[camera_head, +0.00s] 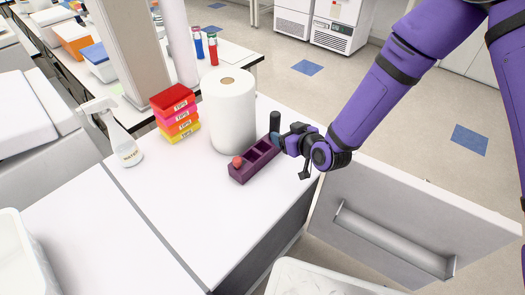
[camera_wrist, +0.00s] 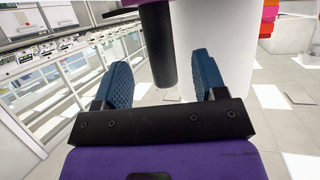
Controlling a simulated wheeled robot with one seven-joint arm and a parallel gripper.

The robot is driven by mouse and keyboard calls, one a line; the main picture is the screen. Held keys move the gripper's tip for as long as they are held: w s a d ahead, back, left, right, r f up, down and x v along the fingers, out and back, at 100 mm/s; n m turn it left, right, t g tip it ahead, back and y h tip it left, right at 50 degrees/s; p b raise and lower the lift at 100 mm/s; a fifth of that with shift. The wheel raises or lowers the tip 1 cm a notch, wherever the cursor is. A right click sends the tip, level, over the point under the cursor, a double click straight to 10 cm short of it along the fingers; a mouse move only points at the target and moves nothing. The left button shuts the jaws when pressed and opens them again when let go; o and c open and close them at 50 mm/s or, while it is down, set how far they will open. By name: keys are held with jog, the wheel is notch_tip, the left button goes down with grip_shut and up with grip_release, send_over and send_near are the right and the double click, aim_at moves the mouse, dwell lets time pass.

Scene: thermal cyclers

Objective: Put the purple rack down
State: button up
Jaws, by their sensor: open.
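The purple rack (camera_head: 240,175) sits on the white counter near its right edge, with square compartments and a round red thing (camera_head: 237,161) at its near left end. A black upright cylinder (camera_head: 275,121) stands at the rack's far right end. My gripper (camera_head: 277,140) is at that end, reaching in from the right. In the wrist view my gripper (camera_wrist: 160,60) is open, with the black cylinder (camera_wrist: 158,45) between its blue fingers and a gap on each side. A strip of purple (camera_wrist: 128,3) shows at the top edge. My gripper hides part of the rack's far end in the head view.
A white paper roll (camera_head: 230,110) stands right behind the rack. Stacked coloured boxes (camera_head: 176,112) and a spray bottle (camera_head: 124,148) stand further left. The counter's front left (camera_head: 130,230) is clear. An open drawer or door panel (camera_head: 410,215) lies below right.

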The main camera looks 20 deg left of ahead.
aim_at(278, 130)
jog(key=shift+x, duration=3.1)
grip_shut()
